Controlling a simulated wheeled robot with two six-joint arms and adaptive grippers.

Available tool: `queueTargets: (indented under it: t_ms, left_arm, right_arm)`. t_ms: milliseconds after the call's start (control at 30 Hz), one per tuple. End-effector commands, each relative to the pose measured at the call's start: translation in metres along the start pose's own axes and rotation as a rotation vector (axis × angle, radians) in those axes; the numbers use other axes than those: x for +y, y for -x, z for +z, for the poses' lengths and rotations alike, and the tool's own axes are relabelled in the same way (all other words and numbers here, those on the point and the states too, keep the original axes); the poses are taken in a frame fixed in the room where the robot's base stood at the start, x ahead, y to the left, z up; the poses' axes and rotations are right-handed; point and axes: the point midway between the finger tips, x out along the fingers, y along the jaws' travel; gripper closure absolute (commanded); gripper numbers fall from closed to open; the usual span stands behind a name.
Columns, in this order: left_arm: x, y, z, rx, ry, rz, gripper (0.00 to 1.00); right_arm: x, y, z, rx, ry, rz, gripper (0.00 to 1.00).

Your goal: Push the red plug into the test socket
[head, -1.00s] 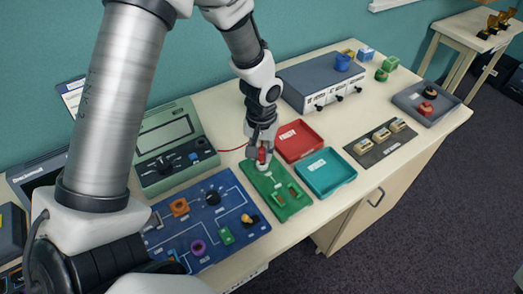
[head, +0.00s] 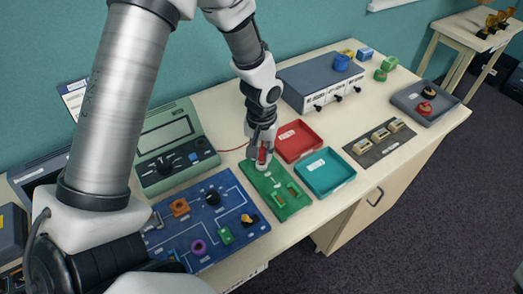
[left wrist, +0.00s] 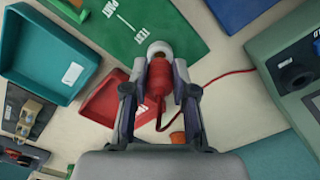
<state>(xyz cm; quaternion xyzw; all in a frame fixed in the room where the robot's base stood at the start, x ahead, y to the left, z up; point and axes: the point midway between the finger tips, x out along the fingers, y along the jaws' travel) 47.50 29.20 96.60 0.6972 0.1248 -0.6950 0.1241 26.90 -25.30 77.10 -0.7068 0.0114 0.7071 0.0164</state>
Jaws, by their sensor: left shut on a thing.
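My left gripper (head: 262,152) is shut on the red plug (left wrist: 157,82), above the far end of the green board (head: 276,190). In the left wrist view the plug sits between the two fingertips (left wrist: 160,72). Its front end meets a white round ring (left wrist: 159,47) on the green board, beside a printed TEST label; this looks like the test socket. I cannot tell how deep the plug sits. A thin red lead (left wrist: 222,75) runs from the plug toward the green meter (head: 175,145). My right gripper is not in view.
A red tray (head: 298,142) and a teal tray (head: 325,174) stand just right of the board. A blue circuit panel (head: 205,222) lies to its left. A grey box (head: 318,80) with dark knobs stands behind.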

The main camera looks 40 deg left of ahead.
Motion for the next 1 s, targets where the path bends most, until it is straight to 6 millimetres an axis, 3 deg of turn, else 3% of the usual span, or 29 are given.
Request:
queueTargets:
  t_ms: [1000]
  left_arm:
    - [0.0001,-0.0089,-0.0001,0.001,0.0,0.0,1.0]
  right_arm:
    - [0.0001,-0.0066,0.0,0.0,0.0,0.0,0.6]
